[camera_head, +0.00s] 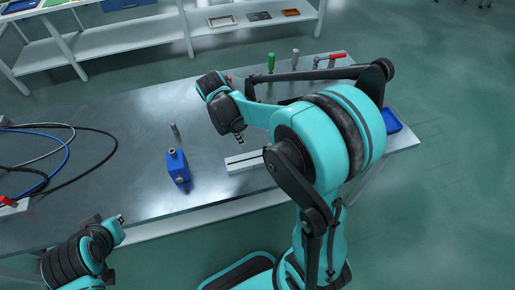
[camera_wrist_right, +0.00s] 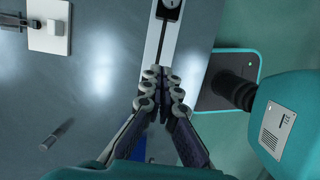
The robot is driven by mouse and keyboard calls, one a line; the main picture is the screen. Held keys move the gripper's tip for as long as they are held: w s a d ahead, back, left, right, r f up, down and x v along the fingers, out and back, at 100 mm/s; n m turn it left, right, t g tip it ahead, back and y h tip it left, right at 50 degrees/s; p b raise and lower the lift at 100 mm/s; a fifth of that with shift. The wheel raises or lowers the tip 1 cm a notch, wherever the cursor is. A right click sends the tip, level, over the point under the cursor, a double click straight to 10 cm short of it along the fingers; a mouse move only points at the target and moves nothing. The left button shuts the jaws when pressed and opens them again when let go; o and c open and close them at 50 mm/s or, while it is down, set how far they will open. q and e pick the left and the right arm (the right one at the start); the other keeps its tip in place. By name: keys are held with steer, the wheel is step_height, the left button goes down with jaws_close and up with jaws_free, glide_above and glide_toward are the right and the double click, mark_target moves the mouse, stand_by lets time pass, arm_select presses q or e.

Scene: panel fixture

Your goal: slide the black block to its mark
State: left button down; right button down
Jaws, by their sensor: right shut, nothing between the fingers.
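The black block (camera_wrist_right: 170,8), with a pale round spot, sits on a white slotted rail (camera_wrist_right: 160,42) at the top edge of the right wrist view, partly cut off. In the head view part of the rail (camera_head: 243,163) shows; my right arm hides the rest, and I cannot see the block there. My right gripper (camera_wrist_right: 163,80) is shut and empty over the rail, apart from the block; it also shows in the head view (camera_head: 239,139). I cannot make out the mark. My left gripper (camera_head: 120,219) is low at the left, its opening unclear.
A blue block-like fixture (camera_head: 177,167) and a small metal cylinder (camera_head: 175,129) are left of the rail. Cables (camera_head: 62,150) lie at the far left. Upright tools (camera_head: 271,62) and a red-handled clamp (camera_head: 330,58) line the back. The table's middle left (camera_head: 120,165) is clear.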

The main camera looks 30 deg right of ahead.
mark_target(264, 153)
steer(key=b+x, duration=0.4)
steer(key=x, duration=0.6)
steer(key=shift+f, duration=0.15)
steer(key=d, duration=0.3)
steer(key=shift+s+b, duration=0.4)
steer(key=shift+d, duration=0.45)
steer(key=shift+s, duration=0.1)
steer(key=shift+s+d, duration=0.15)
steer(key=shift+d, duration=0.5)
